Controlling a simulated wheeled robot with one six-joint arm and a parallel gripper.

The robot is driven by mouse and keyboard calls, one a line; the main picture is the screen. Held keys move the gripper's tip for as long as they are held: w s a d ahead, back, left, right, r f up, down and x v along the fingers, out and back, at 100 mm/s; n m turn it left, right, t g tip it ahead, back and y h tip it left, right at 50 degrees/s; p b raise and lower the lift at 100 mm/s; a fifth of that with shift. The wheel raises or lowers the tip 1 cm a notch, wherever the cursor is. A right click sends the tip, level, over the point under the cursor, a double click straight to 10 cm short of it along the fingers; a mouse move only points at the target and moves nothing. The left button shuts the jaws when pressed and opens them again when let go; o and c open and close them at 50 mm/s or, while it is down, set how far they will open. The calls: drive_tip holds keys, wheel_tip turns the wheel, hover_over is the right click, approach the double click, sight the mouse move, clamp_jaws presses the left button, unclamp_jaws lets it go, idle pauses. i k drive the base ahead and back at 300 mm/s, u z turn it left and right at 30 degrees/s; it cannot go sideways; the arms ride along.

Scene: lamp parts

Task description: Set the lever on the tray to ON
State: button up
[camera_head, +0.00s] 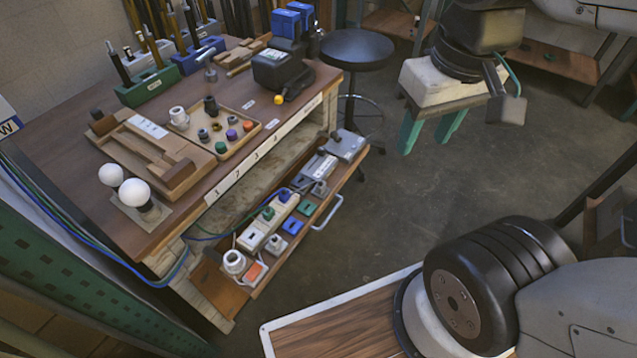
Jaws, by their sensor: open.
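The pulled-out tray (218,289) sticks out below the workbench top and has a pale handle (327,213) on its front. Grey boxes stand at its far end: one box (347,147) has a small dark part on top, and another box (318,168) sits beside it. A small knob-like part (320,188) stands just in front of them. I cannot tell which part is the lever or which way it is set.
The tray also holds a white socket strip (268,219), a white ring-shaped part (234,262) and coloured blocks. The workbench (60,160) carries white bulbs (134,192), a parts box (252,126) and a black device (281,71). A round stool (357,50) stands behind. The floor (385,215) right of the tray is clear.

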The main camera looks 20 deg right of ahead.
sight(333, 134)
drive_tip(key=z, duration=0.45)
drive_tip(key=k, duration=0.55)
drive_tip(key=z, duration=0.35)
drive_tip(key=i, duration=1.1)
drive_tip(key=u, duration=0.25)
